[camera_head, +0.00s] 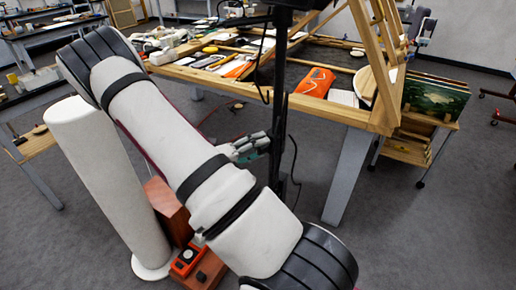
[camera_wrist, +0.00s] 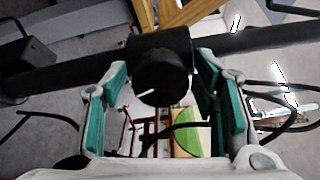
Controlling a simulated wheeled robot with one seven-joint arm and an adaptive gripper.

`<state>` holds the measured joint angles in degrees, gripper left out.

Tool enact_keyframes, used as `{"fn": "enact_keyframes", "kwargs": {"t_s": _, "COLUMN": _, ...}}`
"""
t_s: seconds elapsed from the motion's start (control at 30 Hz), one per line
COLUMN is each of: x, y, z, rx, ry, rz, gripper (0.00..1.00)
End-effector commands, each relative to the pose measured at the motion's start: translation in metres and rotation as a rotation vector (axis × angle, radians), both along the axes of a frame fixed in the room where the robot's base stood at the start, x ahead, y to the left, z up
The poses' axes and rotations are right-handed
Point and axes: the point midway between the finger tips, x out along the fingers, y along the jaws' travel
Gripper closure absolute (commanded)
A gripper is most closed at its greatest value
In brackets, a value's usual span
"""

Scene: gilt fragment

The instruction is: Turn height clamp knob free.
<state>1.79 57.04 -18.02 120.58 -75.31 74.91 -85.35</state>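The clamp knob (camera_wrist: 161,84) is black and round with a white mark on its face, in the middle of the wrist view. It sits on a black clamp collar (camera_wrist: 150,43) around a dark post (camera_wrist: 262,42). In the head view the post (camera_head: 283,105) stands upright, and the knob cannot be made out. My gripper (camera_wrist: 163,76) is open, with a teal-padded finger on each side of the knob. Gaps show between the pads and the knob, so no grip is visible. In the head view my gripper (camera_head: 252,146) is just left of the post.
A wooden workbench (camera_head: 334,112) with tools and an orange case (camera_head: 315,82) stands behind the post. A wooden easel-like frame (camera_head: 372,60) rises at its right end. A cart with pictures (camera_head: 436,100) is further right. Cables hang near the post. Grey floor is open at right.

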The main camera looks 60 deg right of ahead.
Motion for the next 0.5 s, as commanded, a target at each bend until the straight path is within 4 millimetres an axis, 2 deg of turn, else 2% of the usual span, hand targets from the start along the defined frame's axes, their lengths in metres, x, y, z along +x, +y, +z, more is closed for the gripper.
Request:
{"fn": "enact_keyframes", "kwargs": {"t_s": 0.33, "x": 0.000, "y": 0.002, "z": 0.000, "rx": 0.000, "ry": 0.000, "rz": -0.002, "gripper": 0.41}}
{"fn": "enact_keyframes", "kwargs": {"t_s": 0.5, "x": 0.008, "y": 0.018, "z": 0.001, "rx": -0.001, "ry": -0.001, "rz": 0.001, "gripper": 0.41}}
